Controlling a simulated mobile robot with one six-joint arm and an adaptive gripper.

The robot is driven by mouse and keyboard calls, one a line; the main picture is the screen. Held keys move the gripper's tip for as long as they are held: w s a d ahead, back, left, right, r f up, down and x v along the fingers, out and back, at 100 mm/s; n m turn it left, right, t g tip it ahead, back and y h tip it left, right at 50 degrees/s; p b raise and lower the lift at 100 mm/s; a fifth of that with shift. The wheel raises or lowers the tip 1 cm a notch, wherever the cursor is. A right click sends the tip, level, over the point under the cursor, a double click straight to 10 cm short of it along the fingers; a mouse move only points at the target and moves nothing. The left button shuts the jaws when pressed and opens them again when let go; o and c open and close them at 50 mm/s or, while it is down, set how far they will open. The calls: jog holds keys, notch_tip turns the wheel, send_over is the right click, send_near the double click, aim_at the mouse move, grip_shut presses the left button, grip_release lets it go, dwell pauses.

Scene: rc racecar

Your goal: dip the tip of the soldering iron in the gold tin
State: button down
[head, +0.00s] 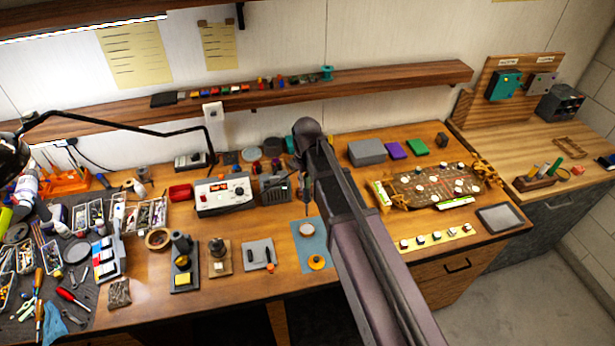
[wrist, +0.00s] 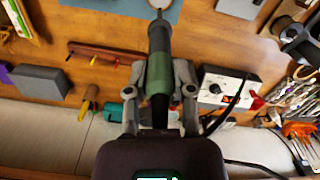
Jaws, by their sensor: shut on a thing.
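My gripper (wrist: 158,92) is shut around the green and black handle of the soldering iron (wrist: 160,74). In the wrist view the iron's metal tip points up the picture, over the edge of a blue mat. In the head view the iron (head: 307,193) hangs tip down, above the back of the blue mat (head: 299,243). A gold-orange round tin (head: 316,262) lies at the mat's front. A pale, copper-rimmed round dish (head: 307,229) lies behind it, nearer the iron. The tip appears apart from both. In the wrist view only part of a pale round thing (wrist: 139,4) shows.
A white soldering station (head: 224,194) stands left of the iron. My arm hides part of the bench.

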aim_at(307, 196)
jog(key=shift+f, duration=0.15)
jog(key=shift+f+b, duration=2.5)
jog(key=shift+b, duration=0.15)
jog(key=shift+s+f+b, duration=0.1)
jog(key=shift+f+b, duration=0.95)
jog(key=shift+b, duration=0.05)
dwell(4.1)
